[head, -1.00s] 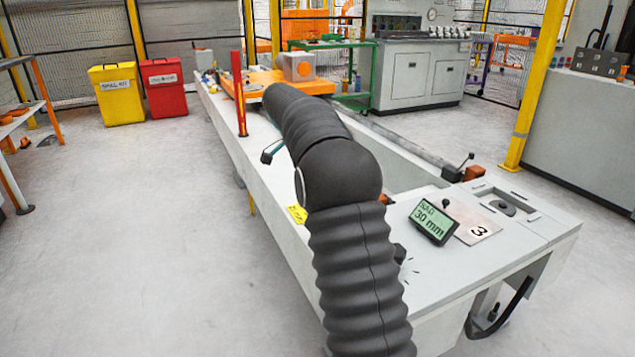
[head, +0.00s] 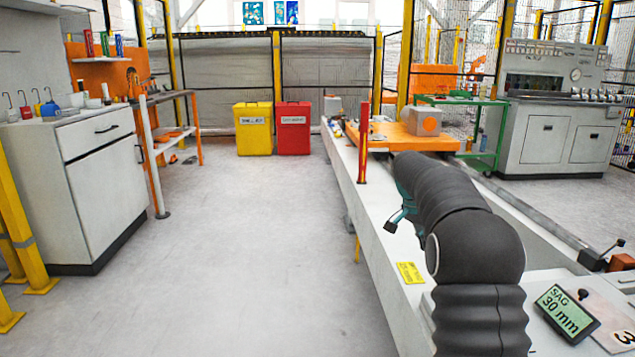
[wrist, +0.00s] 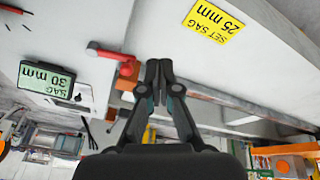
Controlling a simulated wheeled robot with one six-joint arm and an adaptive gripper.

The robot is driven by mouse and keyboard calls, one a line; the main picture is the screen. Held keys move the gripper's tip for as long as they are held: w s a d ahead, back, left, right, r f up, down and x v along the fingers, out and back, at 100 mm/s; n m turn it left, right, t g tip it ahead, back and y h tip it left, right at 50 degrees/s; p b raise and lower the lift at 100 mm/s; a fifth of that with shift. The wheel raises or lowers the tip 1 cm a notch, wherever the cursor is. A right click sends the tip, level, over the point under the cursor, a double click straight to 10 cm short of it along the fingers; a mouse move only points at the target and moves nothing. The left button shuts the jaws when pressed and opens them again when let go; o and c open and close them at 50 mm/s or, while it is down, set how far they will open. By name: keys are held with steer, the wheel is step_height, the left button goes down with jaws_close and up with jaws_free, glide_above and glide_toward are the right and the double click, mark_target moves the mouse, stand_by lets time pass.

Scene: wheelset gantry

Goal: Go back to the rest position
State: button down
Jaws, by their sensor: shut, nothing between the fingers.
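My gripper shows in the wrist view (wrist: 158,72), its two dark fingers together and nothing between them. Beyond its tips lie the pale gantry top and a yellow label (wrist: 214,20) reading "SET SAG 25 mm". A red-handled lever (wrist: 112,56) is left of the fingers, apart from them as far as I can tell. A display (wrist: 46,80) reading "SAG 30 mm" is further left. In the head view my arm, in a black ribbed sleeve, reaches over the long pale gantry bed (head: 352,190); its finger ends are mostly hidden there. The display (head: 567,312) is at lower right.
A red post (head: 363,150) and an orange carriage (head: 410,138) stand on the far part of the bed. Yellow (head: 254,130) and red (head: 293,130) bins stand behind. A white cabinet (head: 105,185) is at left. The floor (head: 250,240) between is clear.

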steer(key=s+a+n+t+y, duration=0.1)
steer(key=s+a+n, duration=0.3)
steer(key=s, duration=1)
steer(key=s+a+n+t+y, duration=0.1)
steer(key=s+a+n, duration=0.3)
steer(key=s, duration=1)
steer(key=s+a+r+n+t+y, duration=0.1)
steer(key=s+a+n, duration=0.3)
steer(key=s, duration=1)
steer(key=shift+s+a+t+y, duration=0.25)
steer(key=shift+a+t+y, duration=0.15)
steer(key=shift+a+t, duration=0.45)
steer(key=shift+d+r, duration=0.1)
